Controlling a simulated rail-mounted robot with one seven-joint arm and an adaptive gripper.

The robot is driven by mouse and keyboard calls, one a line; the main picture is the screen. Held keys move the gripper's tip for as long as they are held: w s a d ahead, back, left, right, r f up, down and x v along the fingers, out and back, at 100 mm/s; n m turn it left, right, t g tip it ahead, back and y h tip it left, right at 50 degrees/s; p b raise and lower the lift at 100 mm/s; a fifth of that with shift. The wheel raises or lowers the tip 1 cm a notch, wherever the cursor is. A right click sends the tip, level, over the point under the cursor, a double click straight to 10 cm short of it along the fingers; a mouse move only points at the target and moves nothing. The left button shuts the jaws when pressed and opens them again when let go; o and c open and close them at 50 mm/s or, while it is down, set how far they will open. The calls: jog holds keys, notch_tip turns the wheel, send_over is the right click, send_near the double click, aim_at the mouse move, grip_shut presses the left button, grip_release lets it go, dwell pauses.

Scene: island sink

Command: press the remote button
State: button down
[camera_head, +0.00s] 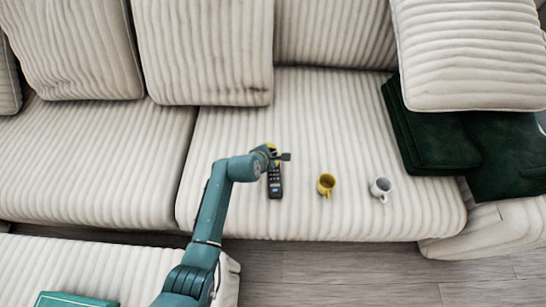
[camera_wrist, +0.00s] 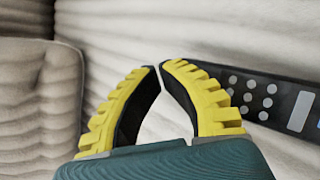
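The black remote (camera_head: 275,186) lies on the ribbed sofa seat, with its long side running toward the seat's front edge. In the wrist view the remote (camera_wrist: 268,89) shows at the right, with round grey buttons and a light panel. My gripper (camera_head: 274,153) is over the remote's far end in the head view and hides part of it. In the wrist view my gripper's (camera_wrist: 158,68) yellow-and-black fingers come together at the tips, with nothing held between them. Contact with the remote cannot be told.
A yellow mug (camera_head: 326,185) and a white mug (camera_head: 380,188) stand on the seat right of the remote. Dark green cushions (camera_head: 437,140) lie farther right. Striped back cushions (camera_head: 205,50) line the rear. The seat left of my arm (camera_head: 100,160) is clear.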

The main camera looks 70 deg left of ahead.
notch_tip(320, 180, up, 6)
jog(key=p, duration=0.7)
dwell(0.4)
